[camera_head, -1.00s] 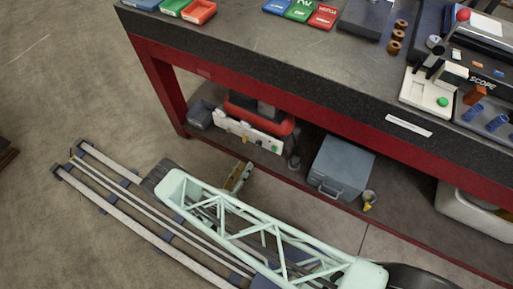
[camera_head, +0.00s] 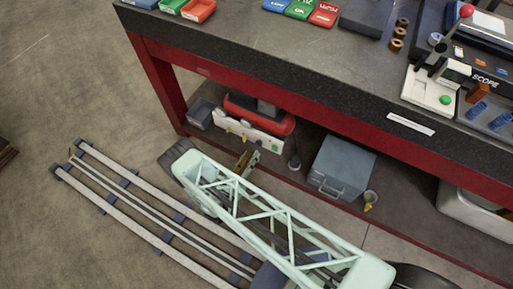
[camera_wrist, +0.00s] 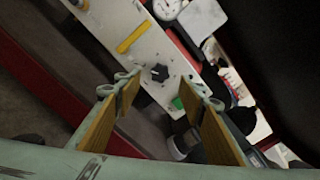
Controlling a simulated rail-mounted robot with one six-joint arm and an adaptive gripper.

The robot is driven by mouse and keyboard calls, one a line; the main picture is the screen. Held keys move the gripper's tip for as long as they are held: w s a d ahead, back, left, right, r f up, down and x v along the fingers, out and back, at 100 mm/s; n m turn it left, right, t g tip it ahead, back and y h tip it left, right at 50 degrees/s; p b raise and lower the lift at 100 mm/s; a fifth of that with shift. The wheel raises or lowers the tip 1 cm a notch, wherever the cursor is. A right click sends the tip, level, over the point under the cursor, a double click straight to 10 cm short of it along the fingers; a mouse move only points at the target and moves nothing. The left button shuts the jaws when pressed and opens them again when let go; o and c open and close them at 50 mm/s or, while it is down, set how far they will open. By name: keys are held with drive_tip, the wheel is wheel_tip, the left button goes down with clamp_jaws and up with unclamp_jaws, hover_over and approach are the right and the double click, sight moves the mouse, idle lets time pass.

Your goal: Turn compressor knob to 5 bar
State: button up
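The compressor (camera_head: 268,121) has a red tank and a white front panel (camera_head: 232,126) and stands on the shelf under the bench. In the wrist view, the white panel (camera_wrist: 150,42) fills the upper middle, with a small black knob (camera_wrist: 158,73) on it. A yellow handle (camera_wrist: 131,39), a green button (camera_wrist: 177,103) and a round white gauge (camera_wrist: 166,8) are nearby. My gripper (camera_wrist: 162,88) is open, its two yellow-brown fingers appearing on either side of the knob. No contact shows. In the head view my gripper (camera_head: 245,161) is in front of the panel.
The red bench edge (camera_head: 300,112) runs above.

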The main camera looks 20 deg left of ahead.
sight(258, 144)
drive_tip(key=shift+b+x, duration=0.55)
drive_tip(key=shift+x, duration=2.65)
drive_tip(key=shift+c, duration=0.7)
drive_tip(key=c, duration=0.7)
